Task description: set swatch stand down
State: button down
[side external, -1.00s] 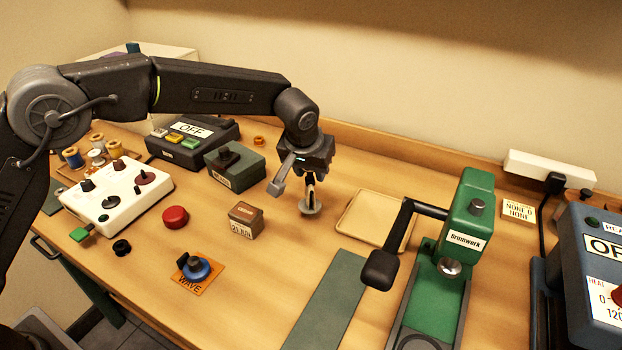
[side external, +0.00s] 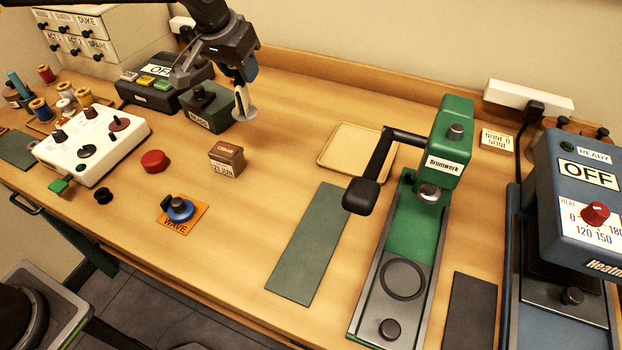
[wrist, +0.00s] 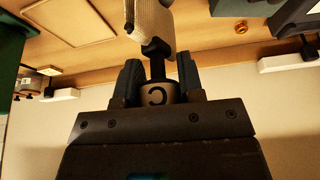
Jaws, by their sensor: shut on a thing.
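My gripper (side external: 246,78) is shut on the swatch stand (side external: 243,104), a small pale piece hanging tilted from its fingers. In the side external view they are just right of the dark green box, apparently above the table. In the wrist view, my gripper (wrist: 158,82) has its two blue-grey fingers either side of the swatch stand (wrist: 156,93). There it shows a pale round part with a dark "C", a dark stem and clamp, and a whitish swatch. The fingers hide part of it.
The dark green box (side external: 207,108) is close left of my gripper. A tan tray (side external: 357,150) lies to the right, with a green press (side external: 440,165) beyond it. A brown date block (side external: 227,159) stands in front. The table (side external: 305,115) between box and tray is clear.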

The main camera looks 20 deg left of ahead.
jog(key=s+d+m+h, duration=0.2)
jog(key=s+d+m, duration=0.3)
jog(key=s+d, duration=0.3)
jog(key=d+f, duration=1)
jog(key=d, duration=0.2)
jog(key=shift+f, duration=0.15)
jog(key=shift+f, duration=0.2)
jog(key=c, duration=0.7)
grip_release()
jog(key=shift+c, duration=0.2)
jog(key=v, duration=1.2)
jog(key=shift+w+r, duration=0.2)
jog(key=shift+r, duration=0.05)
jog(key=shift+d, duration=0.1)
